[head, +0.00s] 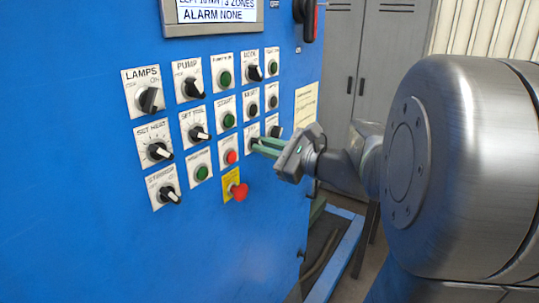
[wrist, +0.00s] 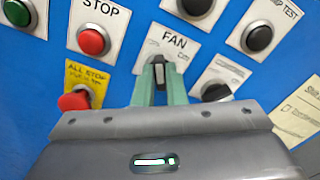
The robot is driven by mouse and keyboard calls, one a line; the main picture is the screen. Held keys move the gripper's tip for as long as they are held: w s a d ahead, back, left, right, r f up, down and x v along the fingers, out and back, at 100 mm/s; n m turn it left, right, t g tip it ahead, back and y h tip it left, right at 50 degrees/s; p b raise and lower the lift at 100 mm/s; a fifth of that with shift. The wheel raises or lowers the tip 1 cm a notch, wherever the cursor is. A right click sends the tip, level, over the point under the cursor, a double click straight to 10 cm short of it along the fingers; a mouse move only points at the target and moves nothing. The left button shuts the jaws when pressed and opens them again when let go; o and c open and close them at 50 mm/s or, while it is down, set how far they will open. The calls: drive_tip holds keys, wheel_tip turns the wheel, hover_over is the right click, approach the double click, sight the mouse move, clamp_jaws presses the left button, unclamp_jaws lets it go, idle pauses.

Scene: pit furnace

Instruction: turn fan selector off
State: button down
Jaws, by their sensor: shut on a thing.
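The fan selector is a black knob (wrist: 159,76) with a pale marker line, on a white plate labelled FAN (wrist: 172,39) on the blue panel. In the wrist view it stands between the two green fingers of my gripper (wrist: 159,68), which is shut on it. The knob looks roughly upright in that view. Its position markings are hidden or too small to read. In the head view my gripper (head: 259,146) reaches the panel from the right and covers most of the fan plate (head: 253,130).
The red STOP button (wrist: 91,42) and the red ALL STOP mushroom button (wrist: 75,101) are left of the fingers. Another black knob (wrist: 216,92) sits close to the right finger. Other selectors and buttons fill the panel (head: 80,240). A grey cabinet (head: 345,60) stands behind.

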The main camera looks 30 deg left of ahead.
idle(0.3)
drive_tip(key=c, duration=1.5)
unclamp_jaws()
drive_tip(key=d, duration=0.4)
drive_tip(key=s+d+b, duration=0.1)
drive_tip(key=d, duration=0.4)
drive_tip(key=d+b, duration=0.1)
drive_tip(key=d, duration=0.3)
drive_tip(key=shift+s+d, duration=0.15)
drive_tip(key=shift+d, duration=0.25)
drive_tip(key=shift+a, duration=0.15)
drive_tip(key=a, duration=0.4)
drive_tip(key=w+a+p, duration=0.1)
drive_tip(key=a, duration=0.4)
drive_tip(key=a+p, duration=0.1)
drive_tip(key=a, duration=0.3)
drive_tip(key=shift+w+a, duration=0.15)
drive_tip(key=shift+a, duration=0.15)
drive_tip(key=shift+d, duration=0.15)
